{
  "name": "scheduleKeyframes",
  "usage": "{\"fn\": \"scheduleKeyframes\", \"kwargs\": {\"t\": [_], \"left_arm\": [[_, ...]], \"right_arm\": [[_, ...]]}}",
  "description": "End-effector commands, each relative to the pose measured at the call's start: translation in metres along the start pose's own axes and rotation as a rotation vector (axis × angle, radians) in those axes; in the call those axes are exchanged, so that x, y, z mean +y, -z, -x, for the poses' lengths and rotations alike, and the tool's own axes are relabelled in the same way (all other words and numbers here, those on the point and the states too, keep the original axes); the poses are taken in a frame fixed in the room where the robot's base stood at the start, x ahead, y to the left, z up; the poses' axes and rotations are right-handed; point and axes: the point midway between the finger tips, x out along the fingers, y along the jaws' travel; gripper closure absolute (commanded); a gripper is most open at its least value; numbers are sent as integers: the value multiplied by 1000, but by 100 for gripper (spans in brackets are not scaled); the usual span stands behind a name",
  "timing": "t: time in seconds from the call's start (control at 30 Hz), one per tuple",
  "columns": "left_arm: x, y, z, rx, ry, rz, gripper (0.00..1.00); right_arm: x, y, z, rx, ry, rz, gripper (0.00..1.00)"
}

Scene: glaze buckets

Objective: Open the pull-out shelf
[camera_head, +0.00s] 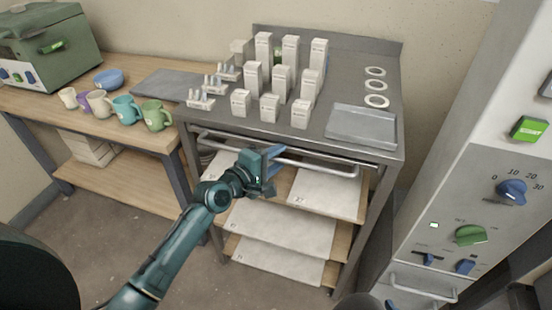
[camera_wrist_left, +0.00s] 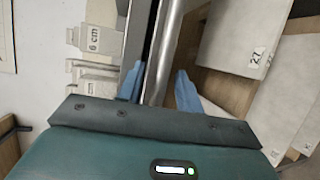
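The pull-out shelf's long metal bar handle (camera_head: 318,167) runs along the front of the grey metal workbench, just under its top. My left gripper (camera_head: 276,168) is at the middle of this bar. In the left wrist view the handle (camera_wrist_left: 163,55) passes between the two blue fingers of my left gripper (camera_wrist_left: 160,90), with a visible gap on the right finger's side. The gripper is open around the bar, not closed on it. The shelf looks pushed in, its front close under the top. My right gripper is not in view.
The workbench top (camera_head: 225,115) bears several white boxes, white rings and a grey tray (camera_head: 362,125). Lower shelves hold pale slabs (camera_head: 280,228). A wooden table (camera_head: 50,105) with mugs stands left. A grey control cabinet (camera_head: 455,190) stands right. The floor in front is clear.

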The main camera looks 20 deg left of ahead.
Motion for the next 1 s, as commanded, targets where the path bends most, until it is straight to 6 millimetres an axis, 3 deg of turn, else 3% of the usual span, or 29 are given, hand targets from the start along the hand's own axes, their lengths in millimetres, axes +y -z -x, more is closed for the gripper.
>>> {"fn": "scheduleKeyframes", "kwargs": {"t": [0.27,0.7,1.0], "left_arm": [[0,0,-2,0,0,-1,64],[0,0,-2,0,0,-1,99],[0,0,-2,0,0,-1,100]], "right_arm": [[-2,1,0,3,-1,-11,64],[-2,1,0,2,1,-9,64],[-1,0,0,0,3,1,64]]}}
